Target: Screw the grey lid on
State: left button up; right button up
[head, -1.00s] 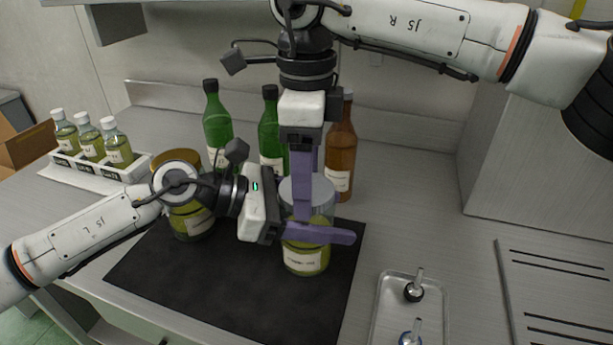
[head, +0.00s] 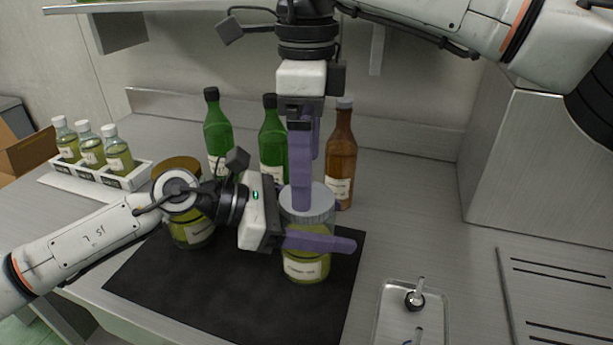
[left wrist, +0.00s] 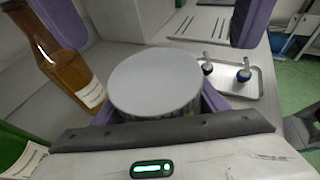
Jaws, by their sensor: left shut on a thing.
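The glass jar (head: 306,268) of yellow-green contents stands upright on the black mat (head: 215,285). My left gripper (head: 330,232) is shut around its body from the left, one finger across the front. The grey lid (head: 322,205) sits on the jar's mouth and looks level; its flat top (left wrist: 155,80) fills the middle of the left wrist view. The thread is hidden. My right gripper (head: 303,190) points down from above. In the left wrist view its two fingers are wide apart above the lid, with nothing between them, so it is open.
A second jar (head: 190,236) with a gold lid stands behind my left wrist. Two green bottles (head: 217,135) and a brown bottle (head: 341,160) stand behind. A rack (head: 140,178) of small bottles is at left. A metal tray (head: 390,312) with stoppers lies front right.

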jog(key=shift+r, duration=0.1)
jog(key=shift+c, duration=0.4)
jog(key=shift+r+n, duration=1.1)
jog(key=shift+r, duration=0.65)
jog(key=shift+f, duration=0.1)
jog(key=shift+f, duration=3.95)
jog(key=shift+c, duration=0.3)
